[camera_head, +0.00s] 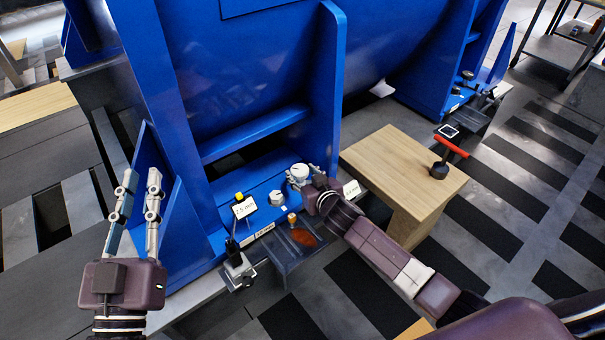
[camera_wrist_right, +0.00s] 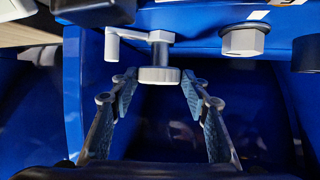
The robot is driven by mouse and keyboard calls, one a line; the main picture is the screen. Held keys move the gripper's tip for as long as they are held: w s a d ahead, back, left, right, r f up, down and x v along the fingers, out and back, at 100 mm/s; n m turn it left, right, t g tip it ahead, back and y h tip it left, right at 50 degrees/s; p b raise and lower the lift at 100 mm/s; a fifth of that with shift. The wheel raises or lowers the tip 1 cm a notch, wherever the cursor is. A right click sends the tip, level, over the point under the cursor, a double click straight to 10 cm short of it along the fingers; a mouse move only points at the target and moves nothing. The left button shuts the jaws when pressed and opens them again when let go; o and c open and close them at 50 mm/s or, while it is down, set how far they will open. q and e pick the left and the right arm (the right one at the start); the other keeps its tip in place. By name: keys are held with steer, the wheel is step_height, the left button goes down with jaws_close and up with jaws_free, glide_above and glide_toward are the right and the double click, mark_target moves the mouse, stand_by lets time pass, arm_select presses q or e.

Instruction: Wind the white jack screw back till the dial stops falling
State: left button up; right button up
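A white round-headed part, which looks like the white jack screw (camera_head: 299,172), stands in a bracket by the blue motor foot. In the right wrist view the jack screw (camera_wrist_right: 159,75) has a flat disc head, a short stem and a side arm. My right gripper (camera_head: 313,181) is at it; its fingers (camera_wrist_right: 160,92) are open on both sides of the disc, with gaps showing. My left gripper (camera_head: 139,180) is open and empty, raised at the left. A small stand with a dark post (camera_head: 238,264) is at the front; I cannot make out a dial reading.
A hex bolt head (camera_head: 277,198) sits on the foot, also in the right wrist view (camera_wrist_right: 243,40). A wooden block (camera_head: 405,178) at the right carries a red-handled tool (camera_head: 450,146). Blue frame walls flank the foot.

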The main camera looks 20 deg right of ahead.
steer(key=shift+o, duration=1.4)
steer(key=shift+s, duration=0.1)
steer(key=v, duration=1.1)
steer(key=shift+s+r, duration=0.25)
steer(key=shift+s, duration=0.1)
